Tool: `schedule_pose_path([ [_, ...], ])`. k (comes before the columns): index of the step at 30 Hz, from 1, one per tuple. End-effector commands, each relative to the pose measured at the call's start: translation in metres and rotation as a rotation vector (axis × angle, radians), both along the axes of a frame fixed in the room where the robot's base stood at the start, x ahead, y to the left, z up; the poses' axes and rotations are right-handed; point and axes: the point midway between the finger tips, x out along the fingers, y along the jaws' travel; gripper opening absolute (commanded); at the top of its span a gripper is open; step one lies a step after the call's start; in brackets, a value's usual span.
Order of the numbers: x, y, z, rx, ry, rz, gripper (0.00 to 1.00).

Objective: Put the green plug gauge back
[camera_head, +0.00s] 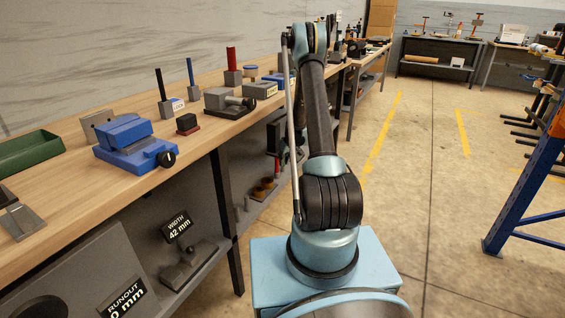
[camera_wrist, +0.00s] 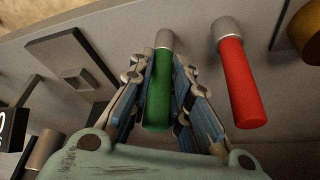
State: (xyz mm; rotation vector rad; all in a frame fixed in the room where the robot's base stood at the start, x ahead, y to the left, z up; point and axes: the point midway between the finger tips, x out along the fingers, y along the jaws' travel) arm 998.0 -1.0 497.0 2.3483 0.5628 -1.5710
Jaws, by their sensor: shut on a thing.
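The green plug gauge (camera_wrist: 158,92) has a green handle and a grey metal end. In the wrist view my gripper (camera_wrist: 162,80) is shut on its handle, with one finger on each side. The metal end points to the top of the picture, past the fingertips. A red plug gauge (camera_wrist: 239,85) of the same shape is just right of my gripper, apart from it. I cannot make out the green gauge in the head view.
On the wooden bench (camera_head: 75,183), black (camera_head: 161,84), blue (camera_head: 190,71) and red (camera_head: 231,58) upright rods stand in grey blocks. A blue vise (camera_head: 130,140) sits nearer. Below is a grey shelf holding several parts. A brass-coloured round part (camera_wrist: 308,35) is right of the red gauge.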

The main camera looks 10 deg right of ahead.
Motion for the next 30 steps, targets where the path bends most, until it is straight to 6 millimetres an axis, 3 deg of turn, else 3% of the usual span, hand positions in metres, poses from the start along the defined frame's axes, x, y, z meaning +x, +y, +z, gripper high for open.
schedule_pose_path([
  [3,0.000,0.001,-0.001,0.000,0.000,0.001,0.00],
  [4,0.000,0.001,-0.001,0.000,0.000,0.001,0.24],
  [6,0.000,0.000,-0.001,0.000,0.000,0.000,0.38],
  [20,-0.002,-0.001,0.006,0.000,0.000,0.000,0.38],
  [30,-0.017,-0.008,0.046,0.000,0.000,-0.001,0.38],
])
